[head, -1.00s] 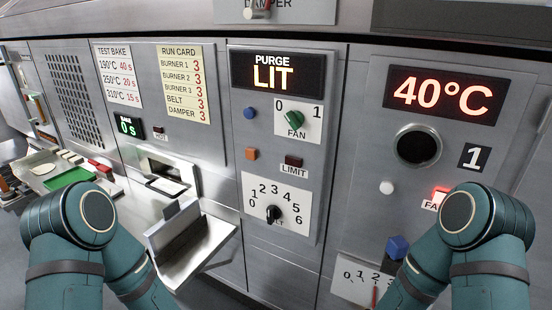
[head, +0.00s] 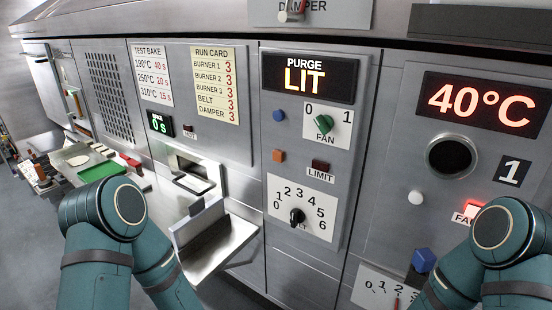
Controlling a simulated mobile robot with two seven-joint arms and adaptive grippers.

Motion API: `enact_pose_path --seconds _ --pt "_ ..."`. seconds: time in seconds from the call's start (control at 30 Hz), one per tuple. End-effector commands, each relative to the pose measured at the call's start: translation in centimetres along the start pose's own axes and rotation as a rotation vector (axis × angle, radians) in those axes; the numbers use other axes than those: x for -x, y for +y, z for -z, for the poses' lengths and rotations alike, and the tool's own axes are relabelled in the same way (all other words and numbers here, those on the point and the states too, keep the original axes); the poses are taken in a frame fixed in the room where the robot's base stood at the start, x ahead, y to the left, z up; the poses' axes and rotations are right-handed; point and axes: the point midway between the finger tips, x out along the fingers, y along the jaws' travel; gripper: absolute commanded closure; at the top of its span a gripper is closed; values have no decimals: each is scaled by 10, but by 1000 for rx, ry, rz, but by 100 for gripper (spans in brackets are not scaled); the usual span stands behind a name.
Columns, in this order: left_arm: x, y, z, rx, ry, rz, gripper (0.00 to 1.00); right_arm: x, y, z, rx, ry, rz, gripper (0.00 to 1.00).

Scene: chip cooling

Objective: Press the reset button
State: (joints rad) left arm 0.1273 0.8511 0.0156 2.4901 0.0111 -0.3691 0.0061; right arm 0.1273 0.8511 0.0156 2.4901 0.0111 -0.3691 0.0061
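No label reading "reset" can be made out, so I cannot tell which button it is. A white round button (head: 415,197) sits below the dark round port, left of a lit red lamp (head: 474,209) whose label is partly covered by my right arm. A blue block-shaped knob (head: 424,260) stands out at the lower right. My two bent arms show at the lower left and lower right. Both grippers are out of the picture.
The middle panel has a green fan knob (head: 323,124), a black dial (head: 297,216) and a dark limit lamp (head: 320,166). A metal chute (head: 215,245) juts out at lower centre-left.

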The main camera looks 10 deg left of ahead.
Motion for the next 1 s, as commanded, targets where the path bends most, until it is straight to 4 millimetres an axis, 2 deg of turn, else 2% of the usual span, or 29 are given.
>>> enact_pose_path --seconds 0.03,0.07,0.1,1.0 --pt "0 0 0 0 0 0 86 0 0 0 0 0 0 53" --pt "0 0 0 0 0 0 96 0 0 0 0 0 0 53" --pt "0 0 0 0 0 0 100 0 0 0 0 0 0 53" --pt "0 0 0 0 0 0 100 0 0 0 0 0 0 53"
